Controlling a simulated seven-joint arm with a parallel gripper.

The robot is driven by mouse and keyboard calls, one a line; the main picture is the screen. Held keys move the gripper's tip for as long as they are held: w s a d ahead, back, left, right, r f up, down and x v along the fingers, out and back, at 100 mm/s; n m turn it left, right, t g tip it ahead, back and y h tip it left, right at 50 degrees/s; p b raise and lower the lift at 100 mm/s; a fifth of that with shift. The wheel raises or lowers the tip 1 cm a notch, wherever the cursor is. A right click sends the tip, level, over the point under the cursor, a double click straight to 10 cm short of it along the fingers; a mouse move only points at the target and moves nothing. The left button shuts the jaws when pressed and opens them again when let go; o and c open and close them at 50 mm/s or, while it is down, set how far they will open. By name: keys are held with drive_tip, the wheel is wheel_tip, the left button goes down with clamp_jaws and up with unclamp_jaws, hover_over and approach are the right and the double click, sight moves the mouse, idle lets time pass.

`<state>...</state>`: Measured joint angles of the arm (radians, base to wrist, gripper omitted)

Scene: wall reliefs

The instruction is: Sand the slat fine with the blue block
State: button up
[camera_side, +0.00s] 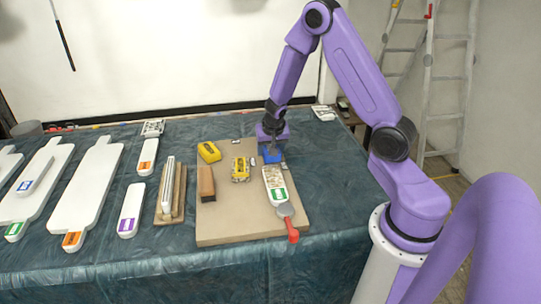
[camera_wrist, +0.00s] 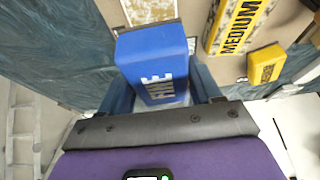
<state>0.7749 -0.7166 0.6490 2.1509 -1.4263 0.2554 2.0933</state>
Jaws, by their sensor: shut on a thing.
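My gripper (camera_side: 271,146) is shut on the blue block (camera_side: 273,157), which also shows in the wrist view (camera_wrist: 153,52) with "FINE" in white on its face. The slat (camera_side: 274,182) is a pale, speckled piece with a green label at its near end, lying on the tan board. Its far end also shows in the wrist view (camera_wrist: 149,10), just beyond the block. The block is at the slat's far end; I cannot tell whether they touch. A clamp with a red handle (camera_side: 292,232) sits at the slat's near end.
On the tan board (camera_side: 235,225) are a yellow block (camera_side: 209,152), a yellow block marked MEDIUM (camera_wrist: 238,24) and a brown wooden block (camera_side: 207,184). White labelled pieces (camera_side: 131,209) and a wooden rack (camera_side: 171,192) lie to the left. The board's front left is clear.

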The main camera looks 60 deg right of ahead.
drive_tip(key=shift+r, duration=1.85)
